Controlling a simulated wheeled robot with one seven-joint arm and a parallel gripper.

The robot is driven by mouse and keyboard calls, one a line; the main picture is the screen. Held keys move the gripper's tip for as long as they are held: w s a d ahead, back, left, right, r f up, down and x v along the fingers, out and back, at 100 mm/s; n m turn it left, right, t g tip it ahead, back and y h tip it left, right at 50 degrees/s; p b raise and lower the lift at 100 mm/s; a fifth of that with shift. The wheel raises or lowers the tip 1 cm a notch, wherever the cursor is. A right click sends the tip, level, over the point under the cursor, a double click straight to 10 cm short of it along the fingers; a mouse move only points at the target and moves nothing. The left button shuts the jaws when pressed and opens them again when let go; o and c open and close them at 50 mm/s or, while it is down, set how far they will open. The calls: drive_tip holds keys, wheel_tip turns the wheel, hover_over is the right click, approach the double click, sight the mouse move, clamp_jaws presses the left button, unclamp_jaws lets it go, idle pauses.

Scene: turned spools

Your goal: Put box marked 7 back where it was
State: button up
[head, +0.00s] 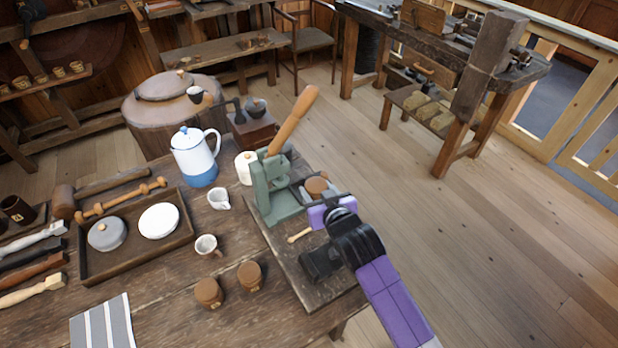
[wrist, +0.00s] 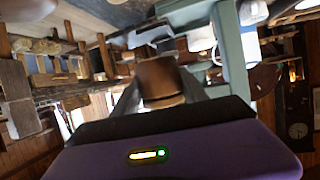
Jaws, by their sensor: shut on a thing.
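My gripper (head: 319,199) is shut on a small round brown wooden box (head: 317,185), beside the green lever press (head: 273,190) at the table's right end. The wrist view shows the box (wrist: 160,80) between my two fingers, with a paler band along its lower part. No number on it is readable. Two similar round brown boxes stand upright on the table, one at the left (head: 208,294) and one at the right (head: 249,277). Their small front marks are too small to read.
A white and blue pot (head: 196,158), a small white jug (head: 218,199) and a cup (head: 207,246) stand left of the press. A wooden tray (head: 137,258) holds two round lidded pieces. A small wooden-handled tool (head: 299,236) lies below my gripper. Table is bare around the two boxes.

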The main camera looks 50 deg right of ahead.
drive_tip(key=s+a+b, duration=0.1)
drive_tip(key=s+a, duration=0.3)
drive_tip(key=s, duration=0.3)
drive_tip(key=shift+s, duration=0.3)
